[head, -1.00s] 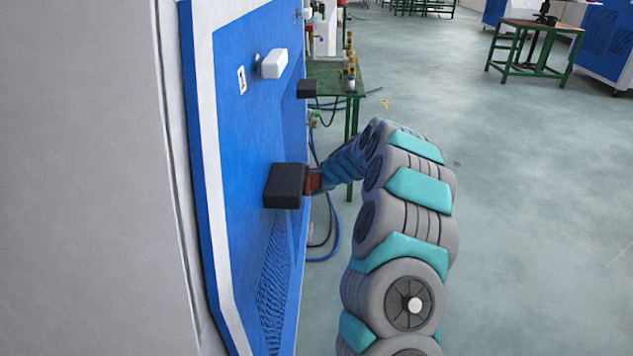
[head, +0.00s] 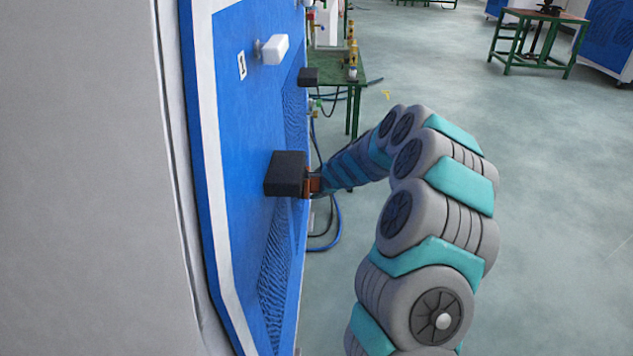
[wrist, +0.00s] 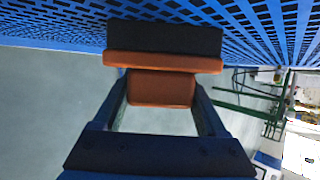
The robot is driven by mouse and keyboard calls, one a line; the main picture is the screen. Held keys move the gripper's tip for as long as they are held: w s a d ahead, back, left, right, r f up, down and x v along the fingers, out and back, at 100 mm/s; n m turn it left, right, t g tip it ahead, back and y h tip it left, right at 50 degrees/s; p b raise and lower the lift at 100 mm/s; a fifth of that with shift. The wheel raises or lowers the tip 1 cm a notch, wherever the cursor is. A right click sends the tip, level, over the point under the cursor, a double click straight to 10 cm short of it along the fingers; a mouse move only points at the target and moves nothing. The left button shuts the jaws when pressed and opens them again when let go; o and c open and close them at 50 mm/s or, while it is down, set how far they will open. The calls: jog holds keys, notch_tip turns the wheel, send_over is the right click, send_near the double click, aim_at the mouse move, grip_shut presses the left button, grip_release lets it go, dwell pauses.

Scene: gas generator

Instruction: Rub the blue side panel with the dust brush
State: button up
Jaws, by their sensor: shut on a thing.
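The dust brush (wrist: 163,62) has an orange back and handle and a black bristle block. My gripper (wrist: 161,105) is shut on its orange handle, one finger on each side. In the wrist view the bristles face the blue perforated side panel (wrist: 268,28) and appear to be against it; the contact line is hidden. In the head view the blue side panel (head: 245,130) stands upright at the left. My gripper (head: 316,181) is at its right part, with a bit of orange brush (head: 313,183) showing.
A green table (head: 348,78) stands beyond, with hoses (head: 337,220) below.

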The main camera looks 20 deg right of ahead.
jog(key=shift+s+a, duration=0.2)
jog(key=shift+s, duration=0.1)
jog(key=s+d, duration=0.2)
jog(key=d, duration=0.3)
jog(key=shift+d, duration=0.3)
jog(key=shift+s, duration=0.15)
jog(key=d, duration=0.1)
jog(key=s+d, duration=0.1)
jog(key=shift+d, duration=0.35)
jog(key=shift+f, duration=0.15)
dwell(0.5)
